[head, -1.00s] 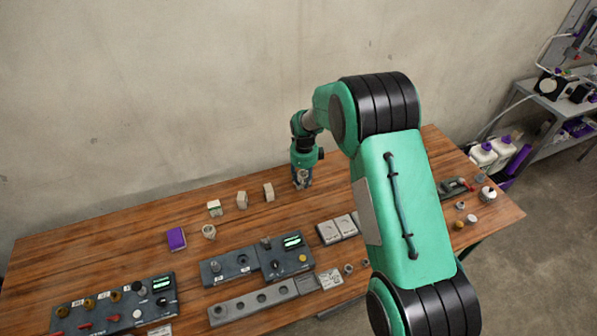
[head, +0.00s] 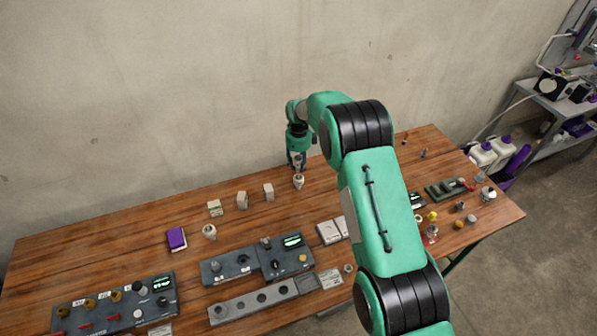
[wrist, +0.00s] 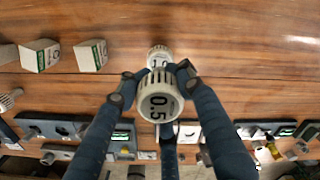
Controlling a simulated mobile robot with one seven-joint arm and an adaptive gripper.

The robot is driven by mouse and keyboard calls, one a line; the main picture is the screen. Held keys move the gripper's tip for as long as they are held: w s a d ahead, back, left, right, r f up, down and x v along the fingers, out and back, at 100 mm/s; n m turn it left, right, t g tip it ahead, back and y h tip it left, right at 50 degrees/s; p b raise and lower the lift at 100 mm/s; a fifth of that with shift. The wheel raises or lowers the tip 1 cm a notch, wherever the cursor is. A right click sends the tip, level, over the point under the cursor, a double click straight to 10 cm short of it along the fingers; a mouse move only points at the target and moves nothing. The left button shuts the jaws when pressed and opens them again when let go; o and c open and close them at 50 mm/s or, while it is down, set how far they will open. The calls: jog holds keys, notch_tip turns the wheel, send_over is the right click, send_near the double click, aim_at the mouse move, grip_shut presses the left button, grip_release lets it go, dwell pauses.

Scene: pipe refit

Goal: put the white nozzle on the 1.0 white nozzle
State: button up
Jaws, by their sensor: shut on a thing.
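My gripper (wrist: 160,82) is shut on a white nozzle (wrist: 160,106) marked 0.5, seen large between the fingers in the wrist view. The 1.0 white nozzle (wrist: 159,56) stands on the wooden table just beyond it, its lower part hidden by the held nozzle. In the head view my gripper (head: 297,163) is above the 1.0 white nozzle (head: 298,182), which stands upright near the back edge. The held nozzle is small there, and whether it touches the 1.0 nozzle is unclear.
Several pale labelled blocks (head: 242,200) stand to the left, with another white nozzle (head: 209,231) in front of them. A purple box (head: 177,238) and dark panels (head: 257,258) lie nearer. The table around the 1.0 nozzle is mostly clear.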

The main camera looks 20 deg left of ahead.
aim_at(299, 158)
jog(key=shift+f, duration=1.75)
jog(key=shift+f, duration=0.15)
jog(key=o, duration=1.2)
notch_tip(299, 158, up, 12)
jog(key=shift+d+r, duration=0.1)
jog(key=shift+r, duration=0.05)
